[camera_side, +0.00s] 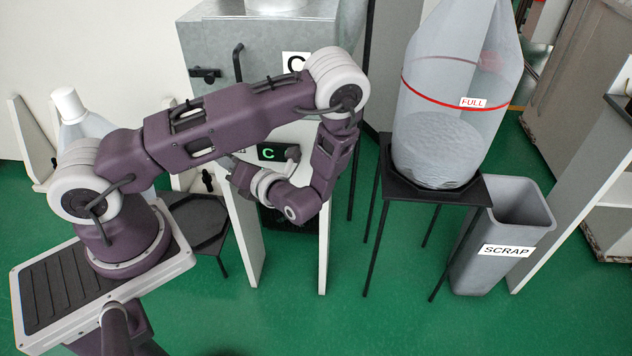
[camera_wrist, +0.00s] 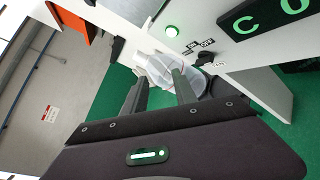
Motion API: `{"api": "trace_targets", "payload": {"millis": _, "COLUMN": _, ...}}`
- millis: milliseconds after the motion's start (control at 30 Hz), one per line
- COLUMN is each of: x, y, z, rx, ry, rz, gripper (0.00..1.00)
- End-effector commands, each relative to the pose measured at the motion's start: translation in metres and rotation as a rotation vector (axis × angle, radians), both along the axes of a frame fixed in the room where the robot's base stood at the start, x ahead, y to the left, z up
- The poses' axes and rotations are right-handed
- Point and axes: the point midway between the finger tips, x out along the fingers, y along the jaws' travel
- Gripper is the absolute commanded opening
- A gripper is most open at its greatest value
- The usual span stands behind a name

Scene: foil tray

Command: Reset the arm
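My gripper (camera_wrist: 161,76) shows in the wrist view with its two dark fingers apart and nothing visibly gripped between them. Beyond the fingertips is a clear, translucent container or bag (camera_wrist: 155,66); it looks apart from the fingers, but the depth is hard to judge. In the side view my purple arm is bent at a high elbow, and its wrist folds back to the left, close in front of the grey machine marked C (camera_side: 212,45). The fingers are small and hard to make out there. A green "C" display (camera_side: 270,152) is lit just behind the wrist.
A tall clear bag marked FULL (camera_side: 462,125) stands on a black stand (camera_side: 455,192) to the right. A grey SCRAP bin (camera_side: 520,212) is beside it. Green floor is open in front.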

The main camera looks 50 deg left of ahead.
Motion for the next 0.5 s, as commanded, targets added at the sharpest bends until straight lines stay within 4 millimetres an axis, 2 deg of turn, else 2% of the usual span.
{"api": "trace_targets", "payload": {"millis": 33, "x": -0.004, "y": -0.010, "z": 0.024, "rx": -0.059, "ry": -0.158, "rz": 0.109, "gripper": 0.34}}
{"api": "trace_targets", "payload": {"millis": 100, "x": -0.014, "y": -0.026, "z": 0.051, "rx": -0.143, "ry": -0.379, "rz": 0.272, "gripper": 0.34}}
{"api": "trace_targets", "payload": {"millis": 267, "x": -0.039, "y": -0.069, "z": 0.107, "rx": -0.344, "ry": -0.862, "rz": 0.654, "gripper": 0.34}}
{"api": "trace_targets", "payload": {"millis": 500, "x": -0.071, "y": -0.140, "z": 0.182, "rx": -0.684, "ry": -1.503, "rz": 1.234, "gripper": 0.34}}
